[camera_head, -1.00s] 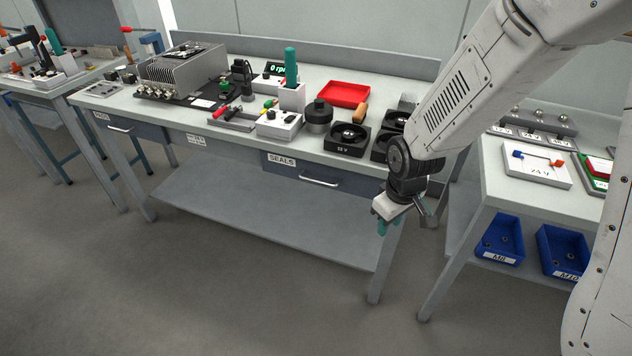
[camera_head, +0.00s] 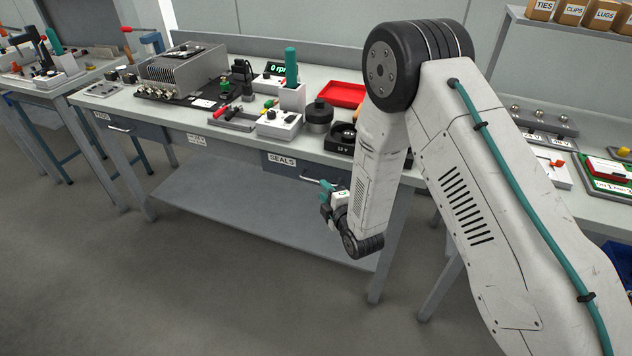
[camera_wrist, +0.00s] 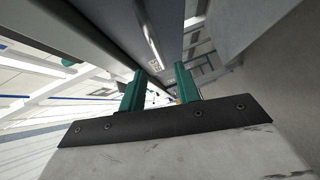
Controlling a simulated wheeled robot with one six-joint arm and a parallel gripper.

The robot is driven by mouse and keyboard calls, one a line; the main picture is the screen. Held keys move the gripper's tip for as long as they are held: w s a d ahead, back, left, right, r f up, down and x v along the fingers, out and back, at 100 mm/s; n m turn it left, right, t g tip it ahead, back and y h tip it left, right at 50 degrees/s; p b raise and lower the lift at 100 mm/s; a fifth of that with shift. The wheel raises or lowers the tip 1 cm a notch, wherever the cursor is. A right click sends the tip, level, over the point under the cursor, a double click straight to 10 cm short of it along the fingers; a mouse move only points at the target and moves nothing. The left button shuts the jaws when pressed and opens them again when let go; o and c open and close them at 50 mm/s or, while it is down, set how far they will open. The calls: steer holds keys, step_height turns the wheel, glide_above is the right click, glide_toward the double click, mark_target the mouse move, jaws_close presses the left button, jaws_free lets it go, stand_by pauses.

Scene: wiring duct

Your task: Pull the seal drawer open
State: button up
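The seal drawer (camera_head: 290,169) is the grey-blue front marked SEALS under the bench top at its right half. It looks shut. Its pale bar handle (camera_head: 309,179) shows just left of my gripper, its right part hidden by the gripper. My gripper (camera_head: 325,187) is in front of the drawer at about handle height. In the wrist view, my gripper's two teal fingers (camera_wrist: 160,85) are spread with a gap between them. The handle (camera_wrist: 153,46) shows ahead, beyond the fingertips and apart from them, with the drawer front (camera_wrist: 172,28) around it.
The bench top (camera_head: 240,140) above carries a red tray (camera_head: 341,94) and several tools and fixtures. A lower shelf (camera_head: 250,215) runs beneath the drawer. A bench leg (camera_head: 388,255) stands right of my gripper. The floor in front is clear.

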mark_target(317, 182)
steer(key=x, duration=0.6)
steer(key=shift+w+a, duration=0.15)
steer(key=shift+w, duration=0.2)
jaws_close()
